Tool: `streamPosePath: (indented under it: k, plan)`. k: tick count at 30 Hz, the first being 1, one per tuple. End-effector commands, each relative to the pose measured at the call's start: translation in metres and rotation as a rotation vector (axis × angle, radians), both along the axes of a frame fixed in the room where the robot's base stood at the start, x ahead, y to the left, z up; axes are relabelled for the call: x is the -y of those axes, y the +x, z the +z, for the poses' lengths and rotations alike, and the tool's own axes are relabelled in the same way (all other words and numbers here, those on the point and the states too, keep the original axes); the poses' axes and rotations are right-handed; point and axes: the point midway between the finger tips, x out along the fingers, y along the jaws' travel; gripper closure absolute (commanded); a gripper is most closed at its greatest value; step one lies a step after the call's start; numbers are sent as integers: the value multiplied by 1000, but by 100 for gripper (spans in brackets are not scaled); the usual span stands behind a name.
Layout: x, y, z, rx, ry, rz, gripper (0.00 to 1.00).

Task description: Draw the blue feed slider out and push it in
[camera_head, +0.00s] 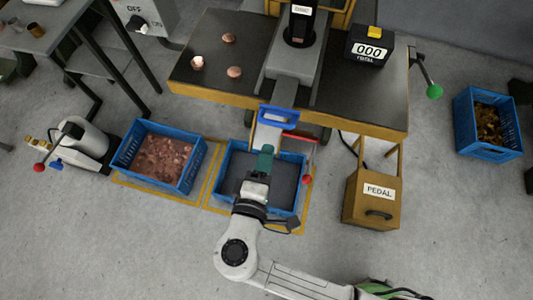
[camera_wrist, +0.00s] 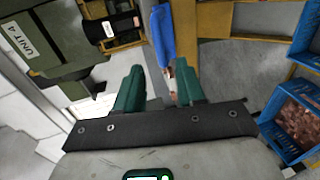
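The blue feed slider handle (camera_head: 279,116) sits at the front edge of the machine table, below the grey press channel. In the wrist view the blue slider (camera_wrist: 162,36) stands just beyond my fingertips, in line with the gap between them. My gripper (camera_head: 264,152) is in front of and below the handle, over a blue crate. In the wrist view its two green fingers (camera_wrist: 159,78) are apart with nothing held between them. I see a gap between the fingertips and the handle in the head view. How far the slider is drawn out is hard to tell.
The machine table (camera_head: 205,85) carries several copper pieces and a counter (camera_head: 370,46). A blue crate of copper (camera_head: 202,166) is at left, a dark-lined crate (camera_head: 225,160) under my gripper. A red-knobbed lever (camera_head: 309,168) and pedal box (camera_head: 360,207) are right of my gripper.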

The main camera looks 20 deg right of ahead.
Motion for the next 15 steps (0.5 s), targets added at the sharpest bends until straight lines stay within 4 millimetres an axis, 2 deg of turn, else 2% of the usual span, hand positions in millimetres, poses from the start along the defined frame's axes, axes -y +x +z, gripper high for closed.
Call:
streamPosePath:
  k: [2, 8, 14, 15]
  plan:
    - [0, 0, 0, 0, 0, 0, 61]
    - [1, -1, -7, -44, -83, 18, 80]
    - [0, -4, -25, -238, -442, 84, 100]
    - [0, -5, -28, -287, -530, 96, 100]
